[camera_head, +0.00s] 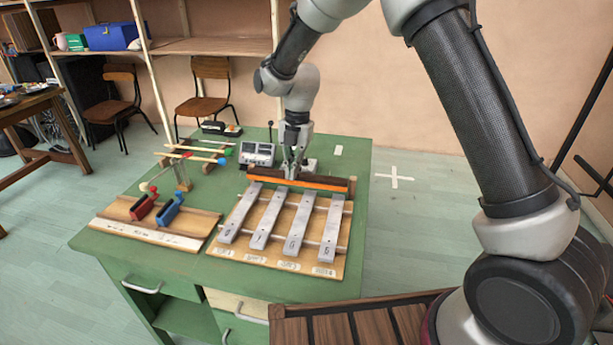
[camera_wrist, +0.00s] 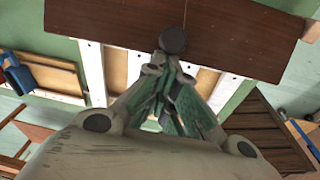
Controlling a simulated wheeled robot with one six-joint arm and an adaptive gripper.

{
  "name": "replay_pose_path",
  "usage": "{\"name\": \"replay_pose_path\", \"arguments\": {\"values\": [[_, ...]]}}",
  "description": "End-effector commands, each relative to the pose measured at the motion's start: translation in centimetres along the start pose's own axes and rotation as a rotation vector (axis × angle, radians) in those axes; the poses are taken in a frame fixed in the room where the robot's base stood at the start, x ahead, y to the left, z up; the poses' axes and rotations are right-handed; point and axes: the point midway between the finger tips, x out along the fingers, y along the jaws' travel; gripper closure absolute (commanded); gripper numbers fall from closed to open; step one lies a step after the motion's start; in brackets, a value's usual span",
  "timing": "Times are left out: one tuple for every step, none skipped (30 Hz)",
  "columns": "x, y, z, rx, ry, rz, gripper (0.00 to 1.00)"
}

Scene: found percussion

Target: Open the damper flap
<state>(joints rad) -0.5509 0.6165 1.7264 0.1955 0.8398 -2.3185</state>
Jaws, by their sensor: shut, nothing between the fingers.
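The damper flap (camera_head: 325,182) is a long dark brown board with an orange strip along its front, across the far ends of several grey metal bars (camera_head: 265,218). In the wrist view the flap (camera_wrist: 90,18) crosses the top of the picture, with a round dark knob (camera_wrist: 173,39) at its near edge. My gripper (camera_head: 292,174) is shut and empty, pointing down at the middle of the flap. In the wrist view my gripper's fingertips (camera_wrist: 168,68) are close to the knob; I cannot tell whether they touch it. The flap's exact tilt is unclear.
A wooden tray (camera_head: 125,218) with a red and a blue block stands left of the bars on the green table (camera_head: 345,152). Colored-ended mallets (camera_head: 190,152) and a grey meter box (camera_head: 257,154) stand behind. The table's right side is mostly clear.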

Motion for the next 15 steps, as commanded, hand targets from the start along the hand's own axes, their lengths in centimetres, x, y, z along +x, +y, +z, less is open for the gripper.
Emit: {"name": "replay_pose_path", "arguments": {"values": [[-0.3,0.4,0.3,0.0,-0.003,0.001,1.0],[-0.5,0.5,0.5,0.0,-0.003,0.001,1.0],[-0.8,0.7,0.7,0.0,-0.003,0.001,1.0],[-1.0,0.7,0.9,0.003,0.008,0.0,1.0],[-1.1,0.8,1.3,0.008,0.042,-0.002,1.0],[-1.4,0.8,1.6,0.012,0.082,-0.005,1.0],[-1.6,0.8,1.8,0.013,0.111,-0.008,1.0],[-1.8,0.9,1.9,0.016,0.14,-0.011,1.0],[-1.9,0.9,2.2,0.017,0.178,-0.014,1.0],[-2.1,0.9,2.4,0.02,0.207,-0.017,1.0],[-2.2,0.9,2.6,0.021,0.236,-0.02,1.0],[-2.5,1.0,2.9,0.023,0.274,-0.023,1.0],[-2.7,1.0,2.9,0.021,0.275,-0.023,1.0],[-2.9,1.0,3.1,0.02,0.272,-0.023,1.0],[-3.1,1.1,3.4,0.02,0.271,-0.023,1.0]]}}
